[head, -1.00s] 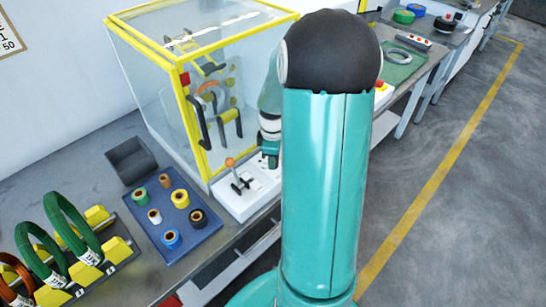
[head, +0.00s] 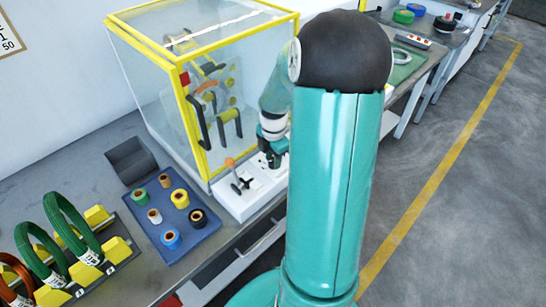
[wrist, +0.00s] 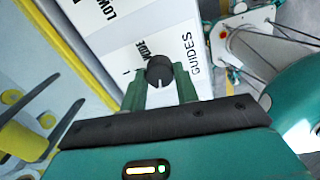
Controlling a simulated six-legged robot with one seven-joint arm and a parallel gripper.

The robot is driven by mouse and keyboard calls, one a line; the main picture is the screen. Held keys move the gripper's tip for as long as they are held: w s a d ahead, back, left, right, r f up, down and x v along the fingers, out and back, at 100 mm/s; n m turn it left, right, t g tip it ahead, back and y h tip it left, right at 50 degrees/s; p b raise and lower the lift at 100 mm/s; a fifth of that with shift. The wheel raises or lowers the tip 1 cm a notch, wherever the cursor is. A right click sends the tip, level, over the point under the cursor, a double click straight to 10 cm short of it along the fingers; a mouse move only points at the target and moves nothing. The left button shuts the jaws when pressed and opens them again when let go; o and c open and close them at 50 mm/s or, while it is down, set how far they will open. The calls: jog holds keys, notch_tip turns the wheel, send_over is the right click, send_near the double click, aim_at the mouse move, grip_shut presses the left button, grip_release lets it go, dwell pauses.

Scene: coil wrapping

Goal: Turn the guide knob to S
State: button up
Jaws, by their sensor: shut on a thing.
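The guide knob (wrist: 160,70) is small, round and dark, with a pale mark on its lower side in the wrist view. It stands on a white panel (wrist: 152,25) beside the printed word GUIDES. My gripper (wrist: 160,86) is shut on the knob, with one green finger on each side of it. A partly covered word ending in DE is printed above the knob, and I cannot make out an S. In the head view my gripper (head: 272,158) is low over the white control box (head: 236,204); the knob is hidden there.
A lever with an orange ball (head: 230,162) stands on the box, left of my gripper. The yellow-framed clear enclosure (head: 155,90) rises behind it. A blue tray (head: 190,236) of tape rolls and a rack of green coils (head: 72,224) are at the left.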

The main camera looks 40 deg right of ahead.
jog(key=shift+n, duration=0.3)
jog(key=o, duration=1)
notch_tip(320, 180, up, 14)
jog(key=shift+s+f, duration=0.1)
jog(key=shift+s, duration=0.05)
dwell(0.4)
